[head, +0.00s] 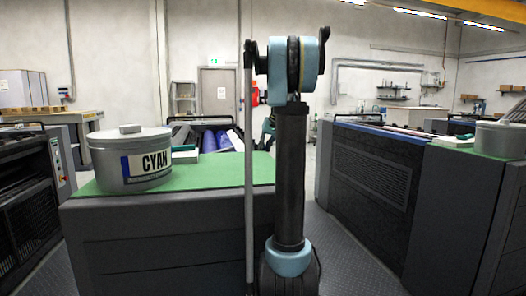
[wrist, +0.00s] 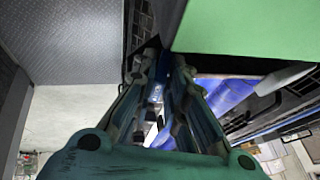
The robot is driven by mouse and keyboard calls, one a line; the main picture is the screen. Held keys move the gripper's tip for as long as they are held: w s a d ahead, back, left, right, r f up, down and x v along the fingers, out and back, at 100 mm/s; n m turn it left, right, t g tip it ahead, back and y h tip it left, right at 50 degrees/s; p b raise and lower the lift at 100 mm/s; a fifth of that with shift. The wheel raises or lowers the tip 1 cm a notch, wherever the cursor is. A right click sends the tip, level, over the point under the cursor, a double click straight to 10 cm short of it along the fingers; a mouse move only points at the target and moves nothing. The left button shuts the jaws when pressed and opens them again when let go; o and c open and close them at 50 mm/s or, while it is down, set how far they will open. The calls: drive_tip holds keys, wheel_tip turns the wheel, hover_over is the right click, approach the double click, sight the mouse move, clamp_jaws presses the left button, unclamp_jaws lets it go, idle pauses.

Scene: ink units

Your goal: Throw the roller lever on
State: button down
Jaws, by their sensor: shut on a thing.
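My gripper (wrist: 163,62) shows large in the wrist view, its two long teal fingers reaching to the edge of the ink unit. The fingers are closed in on something dark at their tips, which looks like the roller lever but is mostly hidden by them. In the head view my upright arm hides the lever, and only a teal piece of my gripper shows beside it. The ink unit's blue rollers (head: 219,139) lie behind the green top (head: 232,172); a blue roller (wrist: 228,97) also shows right of the fingers in the wrist view.
A grey tin marked CYAN (head: 130,160) stands on the green top, left of my arm. Another dark unit (head: 385,185) stands to the right with a tin (head: 500,139) on it. An aisle of patterned metal floor (head: 350,262) runs between the units.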

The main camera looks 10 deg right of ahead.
drive_tip(key=shift+s+d+f, duration=0.1)
drive_tip(key=shift+d+f, duration=0.05)
drive_tip(key=shift+d, duration=0.1)
drive_tip(key=c, duration=1.7)
unclamp_jaws()
drive_tip(key=v, duration=1.1)
drive_tip(key=shift+r, duration=0.4)
drive_tip(key=shift+s, duration=0.1)
